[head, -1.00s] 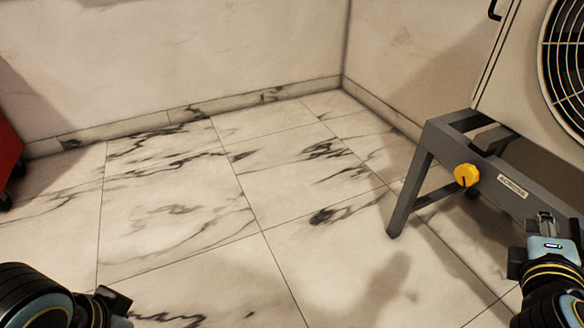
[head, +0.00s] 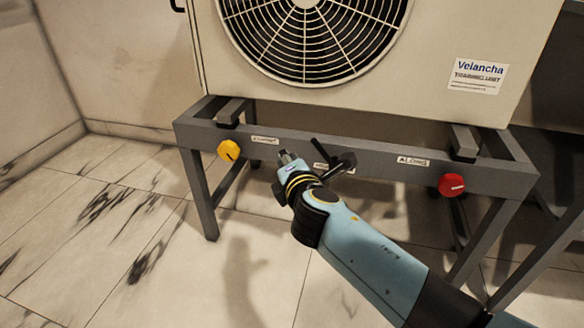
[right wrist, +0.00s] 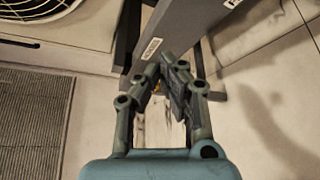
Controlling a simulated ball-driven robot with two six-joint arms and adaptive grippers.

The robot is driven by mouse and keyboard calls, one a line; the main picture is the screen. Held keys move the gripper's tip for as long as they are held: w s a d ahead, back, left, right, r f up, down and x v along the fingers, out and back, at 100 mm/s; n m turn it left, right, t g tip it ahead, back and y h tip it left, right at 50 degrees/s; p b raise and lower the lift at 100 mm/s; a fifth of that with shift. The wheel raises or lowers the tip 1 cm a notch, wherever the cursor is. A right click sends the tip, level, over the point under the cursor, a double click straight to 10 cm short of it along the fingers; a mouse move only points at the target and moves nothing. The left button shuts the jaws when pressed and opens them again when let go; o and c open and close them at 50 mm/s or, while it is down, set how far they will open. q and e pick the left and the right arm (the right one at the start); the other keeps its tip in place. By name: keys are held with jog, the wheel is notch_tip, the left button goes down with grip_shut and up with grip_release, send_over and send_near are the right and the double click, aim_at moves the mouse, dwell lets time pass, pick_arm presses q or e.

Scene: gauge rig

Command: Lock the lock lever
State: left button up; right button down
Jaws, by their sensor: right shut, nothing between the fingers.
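A black lever (head: 338,163) sits at the middle of the grey stand's front rail, beside a label partly hidden behind it. It looks like the lock lever, but I cannot read its label. My right gripper (head: 284,155) is in front of the rail, just left of the lever, shut and empty. I cannot tell whether it touches the rail. In the right wrist view the gripper (right wrist: 164,72) has its fingers drawn together near the rail, with a label beside them. The lever is not clearly seen there. My left gripper is out of view.
A yellow knob (head: 229,150) is on the rail's left end and a red knob (head: 451,185) on its right. The grey stand (head: 380,150) carries a large fan unit (head: 430,80). The marble floor (head: 110,220) is clear at the left.

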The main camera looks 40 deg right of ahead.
aim_at(324, 152)
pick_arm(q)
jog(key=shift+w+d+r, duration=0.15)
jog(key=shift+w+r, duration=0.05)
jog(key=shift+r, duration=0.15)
pick_arm(e)
jog(key=d, duration=0.1)
jog(key=w+d, duration=0.1)
jog(key=d, duration=0.1)
jog(key=w+d, duration=0.1)
jog(key=shift+d+r, duration=0.25)
jog(key=shift+r, duration=0.1)
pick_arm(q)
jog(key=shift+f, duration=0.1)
